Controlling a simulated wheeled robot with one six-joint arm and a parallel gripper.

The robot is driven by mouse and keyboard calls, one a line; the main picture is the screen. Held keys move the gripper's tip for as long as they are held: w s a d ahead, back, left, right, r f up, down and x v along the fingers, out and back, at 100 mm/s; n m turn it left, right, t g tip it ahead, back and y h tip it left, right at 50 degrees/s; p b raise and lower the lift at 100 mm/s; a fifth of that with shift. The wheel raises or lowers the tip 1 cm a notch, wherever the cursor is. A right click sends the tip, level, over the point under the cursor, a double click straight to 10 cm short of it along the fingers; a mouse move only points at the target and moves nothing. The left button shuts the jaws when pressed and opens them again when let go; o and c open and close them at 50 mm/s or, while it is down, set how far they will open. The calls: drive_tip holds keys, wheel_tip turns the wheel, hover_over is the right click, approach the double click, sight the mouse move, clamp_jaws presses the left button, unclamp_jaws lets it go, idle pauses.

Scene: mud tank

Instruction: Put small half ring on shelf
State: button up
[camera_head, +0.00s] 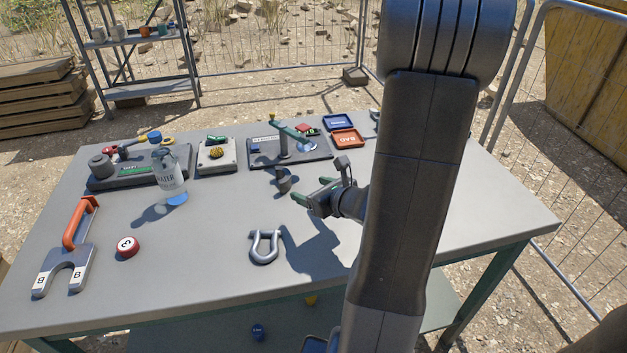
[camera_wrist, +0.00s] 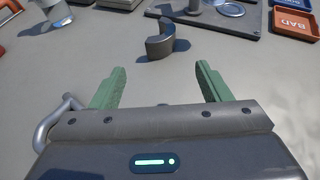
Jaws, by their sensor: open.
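The small half ring is a dark grey curved piece (camera_head: 283,181) standing on the table near its middle. In the wrist view the half ring (camera_wrist: 161,42) stands ahead of the fingers, roughly centred between them. My gripper (camera_head: 311,191) is low over the table, open and empty, with its green fingers (camera_wrist: 161,70) pointing at the half ring and a gap left between. A metal shelf rack (camera_head: 150,86) stands on the ground behind the table at the back left, with several small cups and pots on its upper board.
A silver shackle (camera_head: 264,258) lies near the front; it shows beside my left finger (camera_wrist: 50,122). Blue (camera_head: 338,122) and orange (camera_head: 348,138) trays and fixture boards line the back.

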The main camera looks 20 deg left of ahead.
sight(288, 180)
drive_tip(key=shift+w, duration=0.15)
drive_tip(key=x, duration=0.8)
drive_tip(key=shift+p+x, duration=0.45)
drive_tip(key=shift+x, duration=2.35)
drive_tip(key=shift+r, duration=0.1)
clamp_jaws()
